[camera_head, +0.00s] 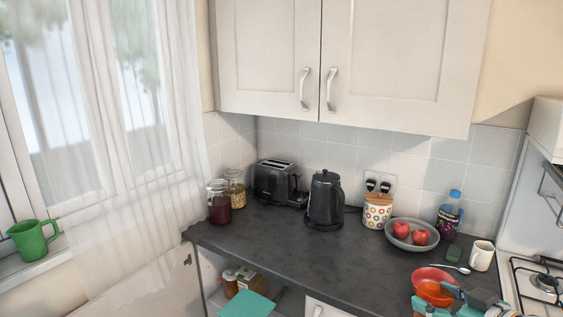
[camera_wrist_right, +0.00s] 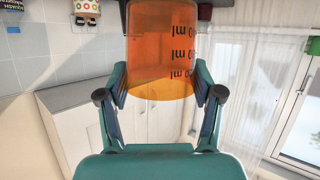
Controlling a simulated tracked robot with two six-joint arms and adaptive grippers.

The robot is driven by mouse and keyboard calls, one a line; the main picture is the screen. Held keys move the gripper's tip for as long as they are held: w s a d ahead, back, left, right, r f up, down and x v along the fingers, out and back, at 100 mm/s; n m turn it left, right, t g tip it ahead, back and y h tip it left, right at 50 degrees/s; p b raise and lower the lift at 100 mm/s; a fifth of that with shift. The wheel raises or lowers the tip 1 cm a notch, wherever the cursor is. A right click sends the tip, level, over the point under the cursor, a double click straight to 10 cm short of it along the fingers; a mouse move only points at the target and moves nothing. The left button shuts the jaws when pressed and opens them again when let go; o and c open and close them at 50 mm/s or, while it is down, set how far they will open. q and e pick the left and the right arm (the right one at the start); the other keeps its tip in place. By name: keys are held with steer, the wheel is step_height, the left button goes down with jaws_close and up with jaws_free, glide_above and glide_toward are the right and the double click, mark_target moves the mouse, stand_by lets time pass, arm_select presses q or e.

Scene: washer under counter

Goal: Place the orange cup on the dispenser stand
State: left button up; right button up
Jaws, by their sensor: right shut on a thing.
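The orange cup (camera_wrist_right: 160,55) is see-through with dark measuring marks, which appear upside down in the right wrist view. My right gripper (camera_wrist_right: 160,100) is shut on it, one finger on each side. In the head view, the right gripper (camera_head: 437,298) shows partly at the bottom right, with the orange cup (camera_head: 431,292) between its fingers, in front of the counter. The two overlap there, and the cup's lower part is hidden. A teal part of mine shows at the bottom middle, but no left gripper fingers show. No dispenser stand can be made out.
The dark counter (camera_head: 285,243) holds a kettle (camera_head: 325,200), a toaster (camera_head: 277,182), jars, a bowl of apples (camera_head: 400,240), a bottle (camera_head: 448,214), a white mug (camera_head: 481,255) and a spoon (camera_head: 456,268). The hob (camera_head: 540,285) is at right. The counter's middle is clear.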

steer(key=w+a+f+n+y, duration=0.1)
steer(key=w+a+f, duration=0.1)
steer(key=a+f, duration=0.65)
steer(key=w+a+f, duration=0.3)
steer(key=a+f, duration=0.5)
steer(key=a, duration=0.2)
steer(key=w+d+f+m+h, duration=0.2)
steer(key=d+f+m+h, duration=0.15)
steer(key=f, duration=0.35)
arm_select(q)
steer(key=shift+w+d+f, duration=0.2)
steer(key=shift+w+f, duration=0.05)
steer(key=shift+w, duration=0.45)
arm_select(e)
steer(key=s+d+r+m+h, duration=0.1)
steer(key=s+d+r+h, duration=0.1)
steer(key=d, duration=0.3)
steer(key=shift+s+d+r+t, duration=0.3)
steer(key=shift+s+t, duration=0.1)
steer(key=shift+s, duration=0.35)
steer(key=shift+m, duration=0.25)
